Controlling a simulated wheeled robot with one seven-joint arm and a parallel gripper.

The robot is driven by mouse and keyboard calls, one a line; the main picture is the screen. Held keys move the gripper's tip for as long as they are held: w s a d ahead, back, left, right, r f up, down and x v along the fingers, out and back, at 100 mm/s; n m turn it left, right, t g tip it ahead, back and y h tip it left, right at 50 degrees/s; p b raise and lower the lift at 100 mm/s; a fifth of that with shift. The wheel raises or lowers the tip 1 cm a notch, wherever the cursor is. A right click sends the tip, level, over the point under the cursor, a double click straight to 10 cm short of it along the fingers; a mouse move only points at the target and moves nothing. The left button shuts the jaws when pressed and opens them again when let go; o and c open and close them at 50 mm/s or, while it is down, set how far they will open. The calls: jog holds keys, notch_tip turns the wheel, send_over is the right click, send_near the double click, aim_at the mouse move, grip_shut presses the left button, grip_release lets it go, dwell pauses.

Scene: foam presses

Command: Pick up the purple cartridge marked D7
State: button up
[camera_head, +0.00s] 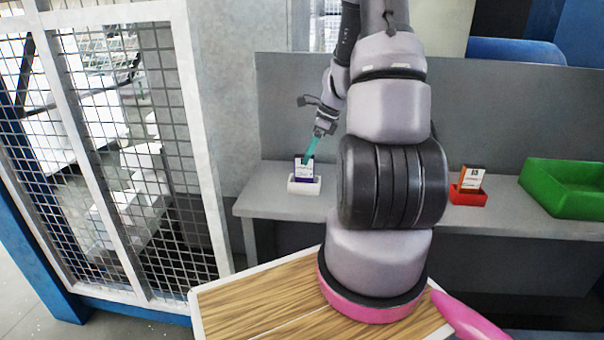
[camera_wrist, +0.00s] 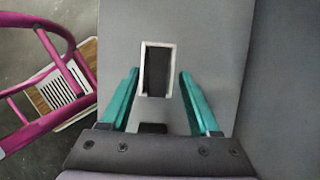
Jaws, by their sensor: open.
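A purple-edged cartridge with a white label (camera_head: 304,171) stands upright in a white holder (camera_head: 304,188) at the left end of the grey bench; its marking is too small to read. My gripper (camera_head: 311,150), with teal fingers, is just above the cartridge, pointing down at a slant. In the wrist view my gripper (camera_wrist: 159,73) is open, its fingers on either side of the white holder's rim (camera_wrist: 157,44). The inside of that rim looks dark, and I cannot tell the cartridge from the slot there. Nothing shows gripped.
An orange-brown cartridge (camera_head: 472,177) stands in a red holder (camera_head: 468,196) farther right on the grey bench (camera_head: 500,212). A green bin (camera_head: 572,187) is at the right end. A wall stands behind the bench, and a mesh fence (camera_head: 110,150) is on the left.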

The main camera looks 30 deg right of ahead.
aim_at(301, 168)
jog(key=shift+x, duration=3.05)
jog(key=shift+a+r, duration=0.1)
jog(key=shift+a, duration=0.05)
grip_shut()
